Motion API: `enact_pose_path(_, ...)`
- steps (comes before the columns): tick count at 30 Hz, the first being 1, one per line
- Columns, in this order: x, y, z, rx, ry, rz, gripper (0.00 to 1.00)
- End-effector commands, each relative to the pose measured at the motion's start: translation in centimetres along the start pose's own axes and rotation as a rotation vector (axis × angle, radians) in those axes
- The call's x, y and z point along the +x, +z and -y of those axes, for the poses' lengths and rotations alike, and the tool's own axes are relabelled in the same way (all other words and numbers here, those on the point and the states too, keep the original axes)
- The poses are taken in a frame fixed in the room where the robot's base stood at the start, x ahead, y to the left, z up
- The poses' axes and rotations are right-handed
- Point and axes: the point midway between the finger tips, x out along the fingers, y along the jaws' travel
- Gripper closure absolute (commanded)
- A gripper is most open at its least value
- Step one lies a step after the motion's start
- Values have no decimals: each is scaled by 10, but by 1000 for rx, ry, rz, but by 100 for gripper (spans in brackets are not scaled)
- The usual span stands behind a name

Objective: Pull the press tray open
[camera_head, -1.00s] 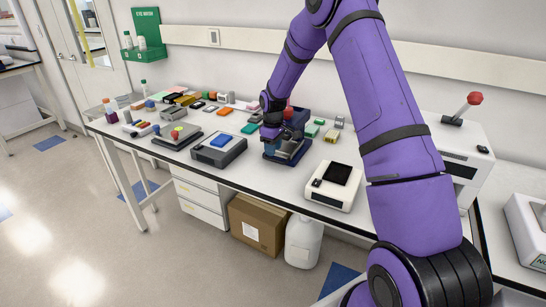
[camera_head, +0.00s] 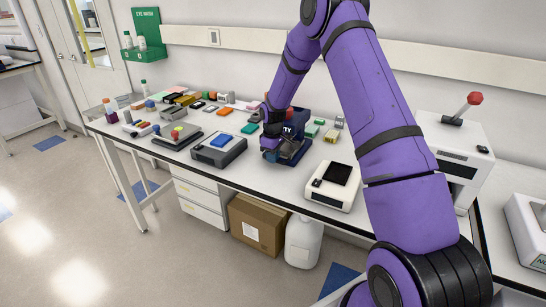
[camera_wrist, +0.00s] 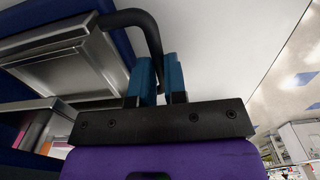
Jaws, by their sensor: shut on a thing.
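The press (camera_head: 296,121) is a dark blue machine on the bench, partly hidden behind my gripper in the head view. Its tray (camera_head: 292,152) shows low at its front. In the wrist view the metal tray (camera_wrist: 60,70) fills the upper left, with a black bent handle (camera_wrist: 135,18) at its right side. My gripper (camera_wrist: 157,78) has its two blue fingers on either side of the handle's downward leg, shut on it. In the head view my gripper (camera_head: 270,146) is at the left front of the press. How far out the tray stands is hard to tell.
A grey device with a blue top (camera_head: 218,150) stands left of the press. A white device with a black plate (camera_head: 334,185) stands to the right. Small coloured blocks (camera_head: 312,130) lie behind. Bare bench lies in front, up to its front edge.

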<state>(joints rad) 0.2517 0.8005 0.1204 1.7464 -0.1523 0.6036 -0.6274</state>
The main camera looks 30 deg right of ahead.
Motion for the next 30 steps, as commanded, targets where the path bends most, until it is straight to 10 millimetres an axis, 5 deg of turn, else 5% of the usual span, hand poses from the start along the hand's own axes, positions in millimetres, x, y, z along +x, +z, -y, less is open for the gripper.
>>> enact_pose_path(5, 0, -1, 18, -5, 0, 0, 100)
enact_pose_path(12, -1, -1, 86, -7, -1, 1, 100)
enact_pose_path(18, 0, -1, 124, -4, 0, 0, 100)
enact_pose_path(30, 0, 0, 131, 0, 0, 0, 100)
